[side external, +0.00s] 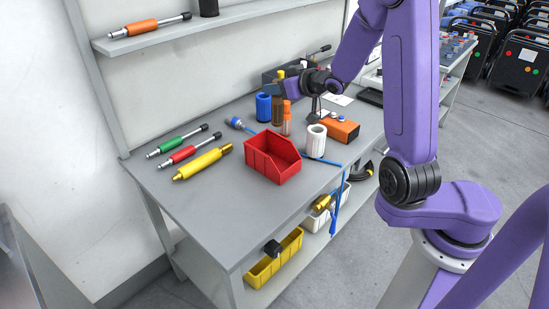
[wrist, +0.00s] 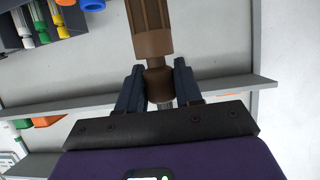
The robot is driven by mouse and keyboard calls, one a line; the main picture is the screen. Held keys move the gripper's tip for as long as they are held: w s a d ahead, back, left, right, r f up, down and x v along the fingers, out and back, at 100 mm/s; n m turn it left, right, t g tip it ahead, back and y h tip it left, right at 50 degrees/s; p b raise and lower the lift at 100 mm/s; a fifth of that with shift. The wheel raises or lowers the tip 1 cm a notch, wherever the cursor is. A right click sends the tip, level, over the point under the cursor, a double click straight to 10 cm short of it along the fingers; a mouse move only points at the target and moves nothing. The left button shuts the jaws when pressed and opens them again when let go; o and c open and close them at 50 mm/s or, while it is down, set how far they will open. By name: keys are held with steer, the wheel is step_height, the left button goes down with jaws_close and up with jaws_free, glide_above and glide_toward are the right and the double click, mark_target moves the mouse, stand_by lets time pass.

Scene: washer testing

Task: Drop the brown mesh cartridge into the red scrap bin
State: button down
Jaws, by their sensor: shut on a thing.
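The brown mesh cartridge (side external: 277,112) is upright at the back of the bench, between the blue cartridge and the orange-brown bottle in the side view. My gripper (side external: 287,88) is at its upper part. In the wrist view my gripper (wrist: 158,72) is shut on the narrow neck of the brown cartridge (wrist: 152,28), with a finger on each side. Whether its base touches the bench is unclear. The red scrap bin (side external: 273,160) stands open nearer the front edge, in front of the cartridge, apart from my gripper.
A blue cartridge (side external: 263,107), an orange-brown bottle (side external: 287,126), a white cartridge (side external: 316,141) and an orange box (side external: 341,129) crowd the area. A dark rack (side external: 272,76) stands behind. Green, red and yellow (side external: 203,163) tools lie left of the bin. The front-left bench is clear.

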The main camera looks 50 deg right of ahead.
mark_target(281, 107)
steer(key=shift+a+f, duration=0.3)
steer(key=shift+f, duration=2.8)
steer(key=c, duration=0.7)
jaws_free()
steer(key=shift+o, duration=0.2)
steer(key=shift+s+d, duration=0.1)
steer(key=v, duration=1.7)
steer(key=shift+s+r, duration=0.1)
